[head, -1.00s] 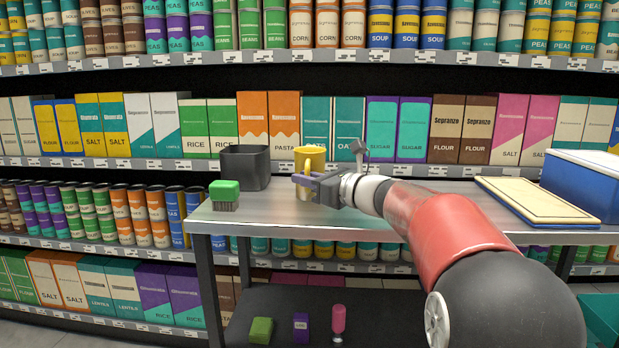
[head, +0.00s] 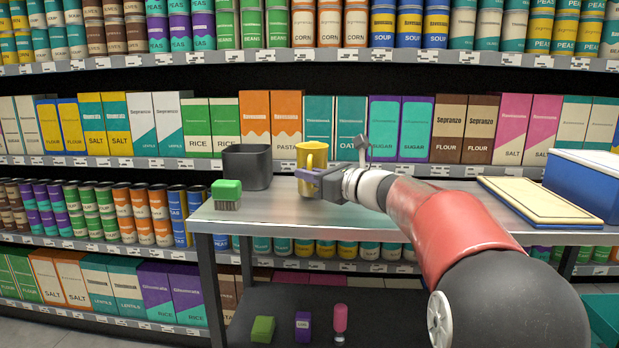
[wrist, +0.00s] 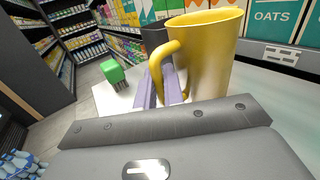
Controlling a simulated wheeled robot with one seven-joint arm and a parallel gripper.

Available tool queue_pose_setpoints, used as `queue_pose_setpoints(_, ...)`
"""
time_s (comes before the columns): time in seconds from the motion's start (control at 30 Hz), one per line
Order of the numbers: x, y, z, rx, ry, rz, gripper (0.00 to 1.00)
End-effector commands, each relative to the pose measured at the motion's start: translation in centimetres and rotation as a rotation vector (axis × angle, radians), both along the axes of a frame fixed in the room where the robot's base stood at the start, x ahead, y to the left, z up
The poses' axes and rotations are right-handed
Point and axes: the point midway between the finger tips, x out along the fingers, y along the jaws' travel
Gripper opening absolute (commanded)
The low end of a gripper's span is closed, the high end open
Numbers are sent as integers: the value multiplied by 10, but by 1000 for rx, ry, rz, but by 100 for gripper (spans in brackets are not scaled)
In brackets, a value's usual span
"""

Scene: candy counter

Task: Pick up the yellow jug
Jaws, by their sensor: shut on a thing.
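The yellow jug (head: 311,160) stands upright at the back of the metal table in the head view. It fills the upper right of the wrist view (wrist: 207,62), with its handle on the left side. My gripper (head: 308,178) reaches in from the right at the jug's handle. In the wrist view its purple fingers (wrist: 160,90) are shut on the handle, whose lower part runs between them. The fingertips are partly hidden by the handle. Whether the jug's base touches the table is hard to tell.
A dark grey bin (head: 247,167) stands just left of the jug, and a green-topped brush (head: 226,194) sits at the table's left edge. A cream board (head: 540,198) and a blue box (head: 588,183) lie at the right. Stocked shelves stand behind the table (head: 270,212).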

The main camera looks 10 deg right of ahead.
Motion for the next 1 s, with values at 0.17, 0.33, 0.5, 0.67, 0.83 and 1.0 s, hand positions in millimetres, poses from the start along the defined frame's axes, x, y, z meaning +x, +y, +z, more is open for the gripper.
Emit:
queue_pose_setpoints(0.17, 0, 0, 18, -2, -4, 0, 0)
queue_pose_setpoints(0.33, 0, 0, 39, -2, -5, 0, 0)
queue_pose_setpoints(0.5, 0, 0, 63, -2, -5, 0, 0)
queue_pose_setpoints(0.67, 0, 0, 86, -2, -5, 0, 0)
queue_pose_setpoints(0.83, 0, 0, 110, -2, -5, -1, 0)
queue_pose_setpoints(1.0, 0, 0, 132, -1, -5, 0, 0)
